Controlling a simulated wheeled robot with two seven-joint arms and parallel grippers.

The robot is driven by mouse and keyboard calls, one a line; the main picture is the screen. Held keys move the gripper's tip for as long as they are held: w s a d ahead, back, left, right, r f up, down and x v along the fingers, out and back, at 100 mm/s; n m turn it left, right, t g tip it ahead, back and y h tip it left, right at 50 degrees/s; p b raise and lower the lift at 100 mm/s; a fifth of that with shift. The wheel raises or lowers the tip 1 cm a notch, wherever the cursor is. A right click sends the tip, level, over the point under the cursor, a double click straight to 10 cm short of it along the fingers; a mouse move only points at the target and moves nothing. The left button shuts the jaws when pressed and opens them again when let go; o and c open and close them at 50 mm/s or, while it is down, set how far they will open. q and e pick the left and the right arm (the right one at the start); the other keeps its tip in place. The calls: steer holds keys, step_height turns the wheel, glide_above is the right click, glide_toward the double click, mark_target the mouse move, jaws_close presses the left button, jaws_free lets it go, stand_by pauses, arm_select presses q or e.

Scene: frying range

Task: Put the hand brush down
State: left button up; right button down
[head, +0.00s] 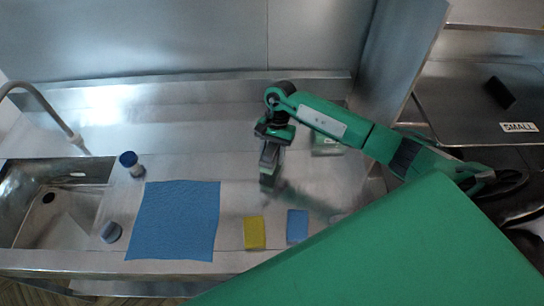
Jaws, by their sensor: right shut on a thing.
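My right gripper (268,158) comes in from the right and points down over the steel counter, right of the blue cloth. It is shut on a small greyish thing, the hand brush (267,181), which shows only in part below the fingers. The brush is low over the counter; I cannot tell if it touches the surface. My left gripper is not in view.
A blue cloth (175,220) lies on the counter (235,200), with yellow (254,233) and blue (297,226) sponges to its right.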

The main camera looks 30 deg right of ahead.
step_height(320, 180, down, 3)
steer(key=shift+f+p, duration=0.1)
steer(key=shift+p, duration=0.6)
steer(key=shift+f, duration=0.3)
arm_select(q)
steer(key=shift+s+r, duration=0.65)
arm_select(e)
steer(key=shift+f, duration=0.1)
steer(key=shift+f, duration=0.1)
steer(key=c, duration=0.8)
jaws_free()
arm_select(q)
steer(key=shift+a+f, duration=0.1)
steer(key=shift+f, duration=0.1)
arm_select(e)
steer(key=shift+o, duration=0.2)
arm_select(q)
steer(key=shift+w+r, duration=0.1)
